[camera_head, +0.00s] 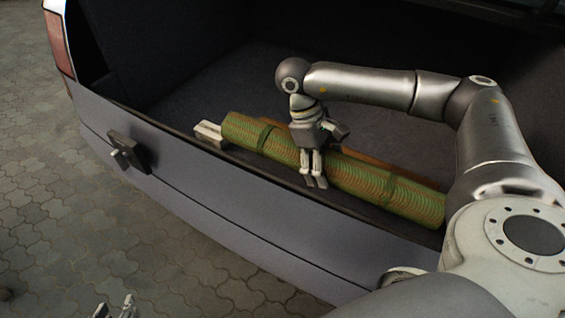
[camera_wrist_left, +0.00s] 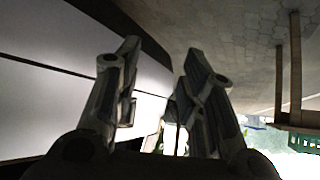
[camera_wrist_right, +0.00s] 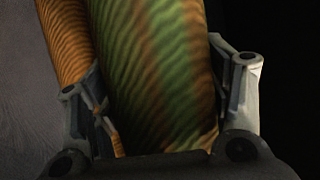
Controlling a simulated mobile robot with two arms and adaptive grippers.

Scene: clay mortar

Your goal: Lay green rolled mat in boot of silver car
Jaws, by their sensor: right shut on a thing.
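The green rolled mat (camera_head: 375,182), with orange stripes and darker bands, lies along the inside of the boot (camera_head: 215,85) of the silver car (camera_head: 220,215), just behind the rear sill. My right gripper (camera_head: 313,180) is over the middle of the roll and shut on it. In the right wrist view the green roll (camera_wrist_right: 155,70) fills the space between the fingers (camera_wrist_right: 165,130). My left gripper (camera_head: 117,308) is low at the bottom edge of the head view, outside the car. In the left wrist view its fingers (camera_wrist_left: 155,85) stand apart with nothing between them.
An orange roll (camera_head: 365,157) lies behind the green one and shows beside it in the right wrist view (camera_wrist_right: 68,40). A pale block-like thing (camera_head: 209,132) is at the roll's left end. The boot floor at the back left is clear. Paving (camera_head: 60,220) lies outside.

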